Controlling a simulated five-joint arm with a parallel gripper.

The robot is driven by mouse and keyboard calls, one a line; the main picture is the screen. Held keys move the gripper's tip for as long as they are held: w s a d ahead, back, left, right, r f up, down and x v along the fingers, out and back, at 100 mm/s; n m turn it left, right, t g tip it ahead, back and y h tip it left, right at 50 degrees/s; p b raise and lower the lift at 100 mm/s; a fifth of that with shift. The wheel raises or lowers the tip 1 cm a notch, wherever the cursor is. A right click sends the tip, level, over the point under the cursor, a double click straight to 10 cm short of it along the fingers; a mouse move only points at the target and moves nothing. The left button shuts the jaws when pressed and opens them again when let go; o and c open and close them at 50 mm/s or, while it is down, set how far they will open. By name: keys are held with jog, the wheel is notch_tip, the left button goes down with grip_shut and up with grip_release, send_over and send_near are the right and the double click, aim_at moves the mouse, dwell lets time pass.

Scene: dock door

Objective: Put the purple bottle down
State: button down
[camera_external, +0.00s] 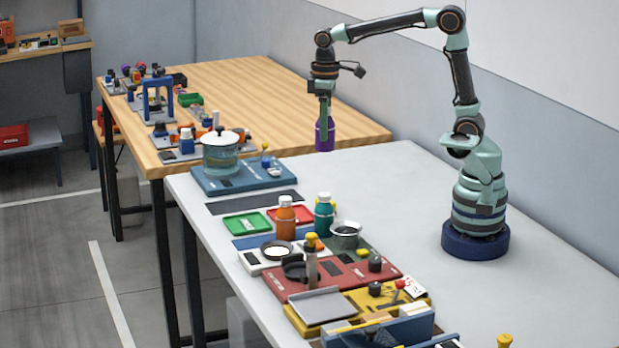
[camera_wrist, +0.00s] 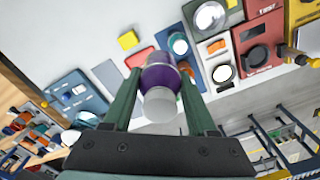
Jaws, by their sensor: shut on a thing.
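The purple bottle (camera_external: 325,137) hangs upright from my gripper (camera_external: 324,108) in the external view, near the far end of the white table. In the wrist view the bottle (camera_wrist: 158,72) sits between the two green fingers of my gripper (camera_wrist: 160,84), its pale grey cap toward the camera. The fingers are shut on it. It appears to be held above the white tabletop (camera_external: 395,190), but the height of the gap is hard to tell.
The blue base with a pot (camera_external: 220,152), red tray (camera_external: 292,213), green tray (camera_external: 245,225), orange bottle (camera_external: 285,220) and teal bottle (camera_external: 323,216) stand along the table's left side. The tabletop before my base is bare.

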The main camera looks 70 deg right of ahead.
jog(key=s+d+m, duration=0.2)
jog(key=s+m, duration=0.1)
jog(key=s, duration=0.7)
jog(key=f, duration=2)
jog(key=shift+s+a, duration=0.1)
jog(key=shift+s, duration=0.1)
jog(key=shift+f, duration=0.15)
jog(key=shift+c, duration=1)
grip_release()
